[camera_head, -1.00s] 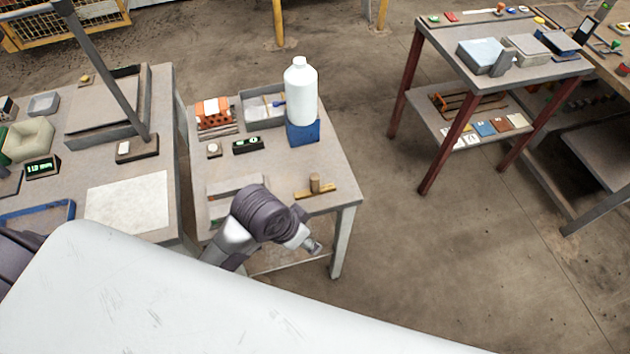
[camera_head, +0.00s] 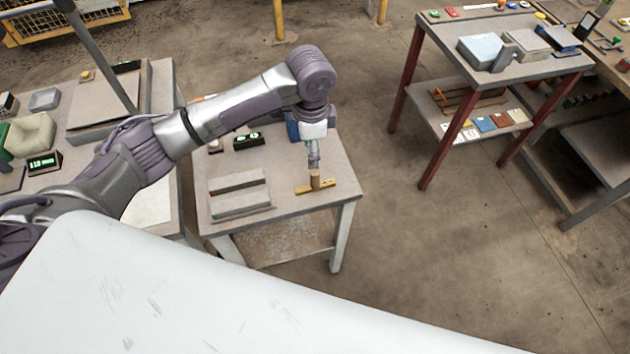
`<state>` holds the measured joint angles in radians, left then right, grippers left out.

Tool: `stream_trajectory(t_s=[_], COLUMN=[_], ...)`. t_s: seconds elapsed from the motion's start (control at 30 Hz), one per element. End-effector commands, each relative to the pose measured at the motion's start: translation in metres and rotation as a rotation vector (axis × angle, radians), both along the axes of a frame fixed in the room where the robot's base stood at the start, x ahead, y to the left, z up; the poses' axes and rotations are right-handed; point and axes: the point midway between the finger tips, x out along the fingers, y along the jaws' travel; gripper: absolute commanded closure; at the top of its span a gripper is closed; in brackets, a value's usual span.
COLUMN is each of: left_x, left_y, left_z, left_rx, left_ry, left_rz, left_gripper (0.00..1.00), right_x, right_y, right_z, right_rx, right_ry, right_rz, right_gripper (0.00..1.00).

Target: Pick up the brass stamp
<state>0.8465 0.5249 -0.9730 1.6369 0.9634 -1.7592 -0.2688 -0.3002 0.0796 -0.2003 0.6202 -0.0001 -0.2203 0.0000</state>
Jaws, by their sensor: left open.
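The brass stamp (camera_head: 326,187) is a flat yellow bar with a short brown upright handle. It rests near the front right corner of the small table (camera_head: 300,211). My left gripper (camera_head: 314,168) points down directly over the handle, its tips at or just above the handle's top. I cannot tell whether they touch it. It is open, though the fingers are small here. My right gripper is not in view.
Grey bar-shaped blocks (camera_head: 238,192) lie left of the stamp. A small black device with green lights (camera_head: 249,141) sits behind them. My left arm hides the table's back. Another table (camera_head: 500,72) stands apart at right, across open floor.

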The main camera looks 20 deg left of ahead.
Motion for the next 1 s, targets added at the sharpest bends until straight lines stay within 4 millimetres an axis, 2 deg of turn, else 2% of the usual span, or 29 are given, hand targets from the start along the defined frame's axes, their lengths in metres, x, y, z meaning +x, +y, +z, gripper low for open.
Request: stream_trajectory(t_s=[0.1, 0.3, 0.57, 0.83, 1.0], left_x=[-0.001, 0.0, 0.003, 0.01, 0.01], left_y=[-0.001, -0.001, -0.003, -0.005, -0.004], left_z=[-0.025, -0.059, -0.076, -0.113, -0.121], left_rx=[0.001, -0.001, -0.001, -0.001, -0.001], left_ry=[0.005, 0.002, 0.0, 0.0, -0.003], left_rz=[0.0, 0.0, 0.0, 0.0, -0.001], left_gripper=[0.44, 0.44, 0.44, 0.44, 0.44], right_x=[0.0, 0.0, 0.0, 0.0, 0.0], right_y=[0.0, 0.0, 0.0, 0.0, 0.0], right_z=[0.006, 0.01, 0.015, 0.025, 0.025], right_rx=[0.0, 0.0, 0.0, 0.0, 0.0], right_ry=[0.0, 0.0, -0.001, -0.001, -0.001], right_rz=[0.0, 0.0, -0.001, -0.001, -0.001], right_gripper=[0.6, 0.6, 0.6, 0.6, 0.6])
